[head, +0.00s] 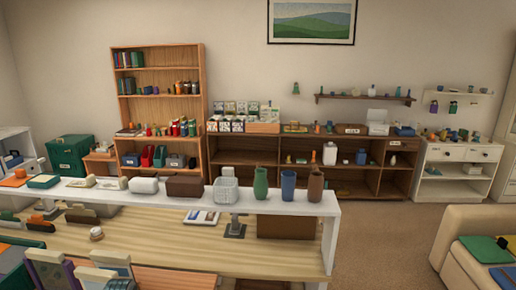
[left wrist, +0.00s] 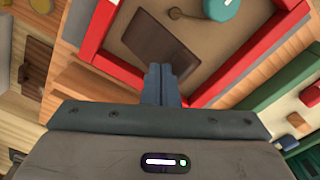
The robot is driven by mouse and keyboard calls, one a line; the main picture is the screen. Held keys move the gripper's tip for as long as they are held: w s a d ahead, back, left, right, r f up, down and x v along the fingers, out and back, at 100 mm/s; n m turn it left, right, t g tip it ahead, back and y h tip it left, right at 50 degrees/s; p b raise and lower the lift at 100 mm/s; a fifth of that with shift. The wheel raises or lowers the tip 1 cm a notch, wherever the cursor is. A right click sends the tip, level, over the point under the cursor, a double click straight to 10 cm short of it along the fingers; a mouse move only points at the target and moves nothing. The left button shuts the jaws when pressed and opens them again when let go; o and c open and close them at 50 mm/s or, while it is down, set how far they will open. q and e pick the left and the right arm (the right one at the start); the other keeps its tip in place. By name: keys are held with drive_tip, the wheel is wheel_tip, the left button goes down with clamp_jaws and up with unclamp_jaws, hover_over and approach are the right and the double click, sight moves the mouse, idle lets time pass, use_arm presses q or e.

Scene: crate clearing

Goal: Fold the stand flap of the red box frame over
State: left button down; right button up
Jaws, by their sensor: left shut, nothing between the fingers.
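In the left wrist view the red box frame (left wrist: 237,72) fills the upper middle, its red rim around a brown panel. A dark brown flap (left wrist: 158,42) lies across the panel, tilted in the picture. I cannot tell how far it stands off the panel. My left gripper (left wrist: 161,70) is shut and empty, its fingertips at the lower end of the flap in the picture. I cannot tell whether they touch it. The fingers hide part of the frame's near rim. My right gripper is in neither view. I cannot pick out this frame for sure in the head view.
A teal round piece (left wrist: 221,8) and a small brown knob (left wrist: 176,13) show at the panel's top. A green-edged case (left wrist: 272,92) lies to the right of the red frame. In the head view a white raised shelf (head: 334,206) with vases runs above a wooden counter (head: 170,244).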

use_arm(q)
drive_tip(key=shift+w+a+f+b, duration=0.2)
drive_tip(key=shift+a+f+b, duration=0.65)
drive_tip(key=shift+a+f, duration=1.15)
drive_tip(key=shift+a+r, duration=0.1)
drive_tip(key=shift+r, duration=0.05)
drive_tip(key=shift+a+f+b, duration=0.3)
drive_tip(key=shift+f, duration=0.3)
drive_tip(key=shift+r, duration=0.1)
wheel_tip(320, 180, up, 2)
drive_tip(key=p, duration=0.3)
drive_tip(key=shift+r, duration=0.25)
wheel_tip(320, 180, up, 3)
drive_tip(key=shift+r, duration=0.2)
